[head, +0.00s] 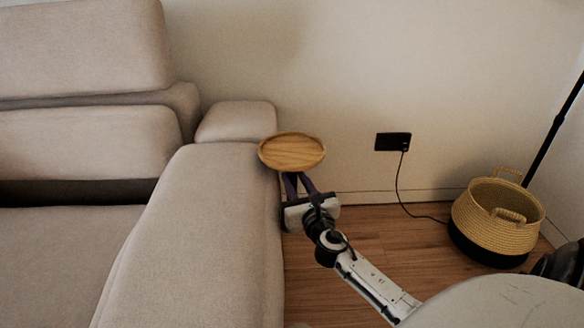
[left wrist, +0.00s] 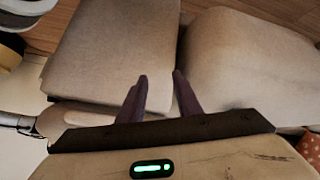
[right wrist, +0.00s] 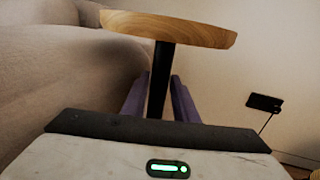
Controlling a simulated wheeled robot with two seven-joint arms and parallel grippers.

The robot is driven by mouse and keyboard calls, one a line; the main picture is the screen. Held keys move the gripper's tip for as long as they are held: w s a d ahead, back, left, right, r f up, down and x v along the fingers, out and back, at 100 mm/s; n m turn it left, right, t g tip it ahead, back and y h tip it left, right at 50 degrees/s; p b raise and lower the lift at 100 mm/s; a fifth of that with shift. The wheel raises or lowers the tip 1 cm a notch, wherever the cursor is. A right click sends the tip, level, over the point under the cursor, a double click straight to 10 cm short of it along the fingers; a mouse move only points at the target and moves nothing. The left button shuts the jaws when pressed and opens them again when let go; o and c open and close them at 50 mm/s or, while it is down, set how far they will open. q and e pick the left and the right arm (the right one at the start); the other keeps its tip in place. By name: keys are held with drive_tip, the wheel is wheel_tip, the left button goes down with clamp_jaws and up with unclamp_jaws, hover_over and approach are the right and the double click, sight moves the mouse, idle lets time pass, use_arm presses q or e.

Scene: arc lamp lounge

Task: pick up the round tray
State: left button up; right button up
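The round tray (head: 292,150) is a light wooden disc with a raised rim. It is level beside the sofa's arm, and in the right wrist view the wooden disc (right wrist: 170,28) sits atop a dark upright post (right wrist: 160,75). My right gripper (head: 297,177) is just below and in front of the disc. It is open, its fingers (right wrist: 159,76) apart to either side of the post in the picture; I cannot tell whether the post is between them or beyond. My left gripper (left wrist: 160,76) is open and empty, facing sofa cushions. It is not in the head view.
The beige sofa (head: 200,240) fills the left, its arm close beside the tray. A woven basket (head: 495,220) stands on the wooden floor at the right, near a dark lamp pole (head: 552,130). A wall outlet (head: 393,141) has a hanging cord.

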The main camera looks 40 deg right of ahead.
clamp_jaws()
drive_tip(key=shift+r, duration=0.1)
drive_tip(key=shift+r, duration=0.1)
